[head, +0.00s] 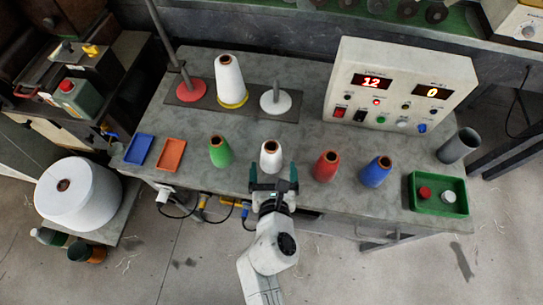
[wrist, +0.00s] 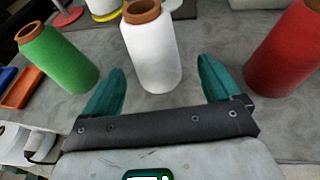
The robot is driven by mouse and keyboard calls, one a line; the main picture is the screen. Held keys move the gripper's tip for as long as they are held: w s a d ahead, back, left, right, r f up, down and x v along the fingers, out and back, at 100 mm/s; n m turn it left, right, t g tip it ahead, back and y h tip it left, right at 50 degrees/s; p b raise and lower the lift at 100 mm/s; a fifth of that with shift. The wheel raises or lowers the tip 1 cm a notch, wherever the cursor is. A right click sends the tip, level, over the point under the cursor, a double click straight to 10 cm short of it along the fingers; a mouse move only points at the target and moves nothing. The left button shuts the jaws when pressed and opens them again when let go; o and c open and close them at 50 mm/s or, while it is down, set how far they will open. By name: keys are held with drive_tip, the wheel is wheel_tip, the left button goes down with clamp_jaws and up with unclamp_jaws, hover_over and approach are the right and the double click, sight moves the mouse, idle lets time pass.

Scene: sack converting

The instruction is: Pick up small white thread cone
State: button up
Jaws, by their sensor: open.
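The small white thread cone (head: 270,157) stands upright on the grey table, in the row of small cones between the green and red ones. In the wrist view the white cone (wrist: 151,52) shows with its brown core top, just ahead of the fingers. My gripper (head: 273,186) is at the table's front edge, in front of the cone. In the wrist view my gripper (wrist: 158,83) is open with its teal fingers apart, one to each side of the cone's line. Nothing is held.
A green cone (head: 220,151) stands left; red (head: 326,165) and blue (head: 376,171) cones stand right. A large white cone (head: 230,82) stands behind on a stand plate. A control box (head: 402,85), green tray (head: 438,194) and blue (head: 139,148) and orange (head: 171,154) trays are also there.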

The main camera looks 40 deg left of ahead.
sight(272, 165)
drive_tip(key=shift+b+x, duration=0.6)
drive_tip(key=shift+x, duration=1.8)
drive_tip(key=shift+s+a+r, duration=0.1)
drive_tip(key=shift+a+r, duration=0.05)
drive_tip(key=shift+r, duration=0.05)
drive_tip(key=shift+c, duration=0.4)
drive_tip(key=c, duration=1.1)
drive_tip(key=shift+r, duration=0.15)
